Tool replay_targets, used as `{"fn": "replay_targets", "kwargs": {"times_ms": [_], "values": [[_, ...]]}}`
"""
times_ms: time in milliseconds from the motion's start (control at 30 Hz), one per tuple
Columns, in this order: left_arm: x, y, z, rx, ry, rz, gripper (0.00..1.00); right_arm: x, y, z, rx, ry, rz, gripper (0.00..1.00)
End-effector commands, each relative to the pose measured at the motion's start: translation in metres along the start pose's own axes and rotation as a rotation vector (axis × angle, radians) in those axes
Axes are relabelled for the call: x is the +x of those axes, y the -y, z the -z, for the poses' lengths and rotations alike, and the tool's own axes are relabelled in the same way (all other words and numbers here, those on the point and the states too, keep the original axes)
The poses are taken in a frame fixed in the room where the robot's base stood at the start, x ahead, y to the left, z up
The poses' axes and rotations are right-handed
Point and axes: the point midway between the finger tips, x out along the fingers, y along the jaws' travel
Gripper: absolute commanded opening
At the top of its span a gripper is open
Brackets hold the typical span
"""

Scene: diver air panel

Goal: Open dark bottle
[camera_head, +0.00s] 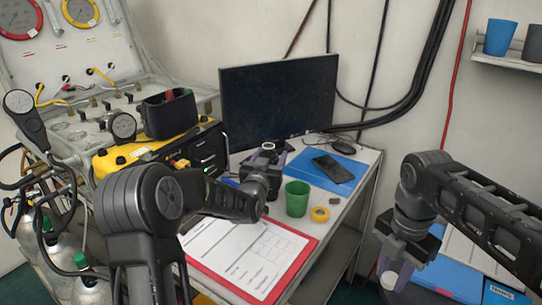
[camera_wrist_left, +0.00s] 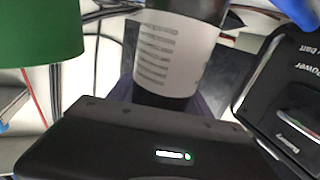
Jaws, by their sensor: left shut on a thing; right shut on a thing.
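The dark bottle (camera_wrist_left: 175,50) with a white printed label fills the middle of the left wrist view. My left gripper (camera_head: 264,160) is shut on the dark bottle above the desk, in front of the monitor. In the head view the gripper hides most of the bottle. My right gripper (camera_head: 391,278) is at the lower right, well apart from the bottle, and points down. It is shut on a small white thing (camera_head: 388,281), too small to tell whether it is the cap.
A green cup (camera_head: 297,198) and yellow tape roll (camera_head: 320,214) stand on the desk near my left gripper. A red clipboard (camera_head: 285,283) lies in front. A phone (camera_head: 333,168) lies on a blue folder (camera_head: 309,176). The monitor (camera_head: 278,98) stands behind.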

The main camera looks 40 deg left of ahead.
Motion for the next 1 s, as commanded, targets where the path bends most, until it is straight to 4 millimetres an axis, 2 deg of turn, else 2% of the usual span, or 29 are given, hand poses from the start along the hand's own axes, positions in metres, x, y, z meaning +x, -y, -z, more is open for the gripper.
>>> {"fn": "replay_targets", "kwargs": {"times_ms": [100, 133, 300, 400, 767, 1000], "values": [[0.0, 0.0, -0.001, 0.0, -0.005, 0.0, 0.0, 0.004, 0.0, 0.0, 0.0, 0.0, 0.0, 0.0], [0.0, 0.0, -0.002, 0.0, 0.0, 0.0, 0.6, 0.003, 0.0, 0.0, 0.0, 0.0, 0.0, 0.0], [0.0, 0.0, -0.002, 0.0, 0.0, 0.0, 0.74, 0.003, 0.0, 0.0, 0.0, 0.0, 0.0, 0.0], [0.0, 0.0, -0.002, 0.0, 0.0, 0.0, 0.79, 0.003, 0.0, 0.0, 0.0, 0.0, 0.0, 0.0], [-0.002, 0.0, 0.002, 0.0, 0.001, 0.0, 0.79, -0.002, 0.0, 0.0, 0.0, 0.0, 0.0, 0.0], [-0.038, 0.0, 0.0, 0.0, 0.0, 0.001, 0.79, 0.008, 0.0, 0.0, 0.0, 0.0, 0.0, 0.0]]}}
